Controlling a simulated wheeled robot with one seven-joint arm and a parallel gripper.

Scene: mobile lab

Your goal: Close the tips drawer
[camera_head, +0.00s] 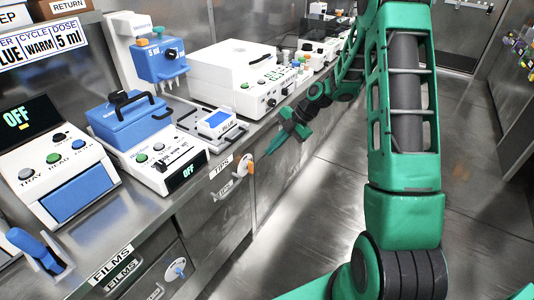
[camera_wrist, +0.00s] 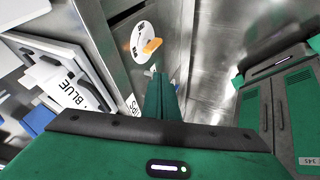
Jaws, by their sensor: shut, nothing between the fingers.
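The tips drawer (camera_head: 225,200) is in the front of the counter, below a TIPS label (camera_head: 220,166). Its white round plate with an orange handle (camera_head: 243,166) is near the counter edge. The plate and orange handle (camera_wrist: 145,42) also show in the wrist view, above the fingertips. I cannot tell how far the drawer stands out. My gripper (camera_head: 279,140) is shut and empty, in front of the counter to the right of the handle and apart from it in the head view. In the wrist view, my fingers (camera_wrist: 161,92) are together, beside the TIPS label (camera_wrist: 132,105).
A FILMS drawer with a round plate (camera_head: 179,268) is at the lower left. Several lab machines line the counter, including a blue-lidded one (camera_head: 128,122) and a white box (camera_head: 232,72). The floor (camera_head: 310,215) right of the counter is clear.

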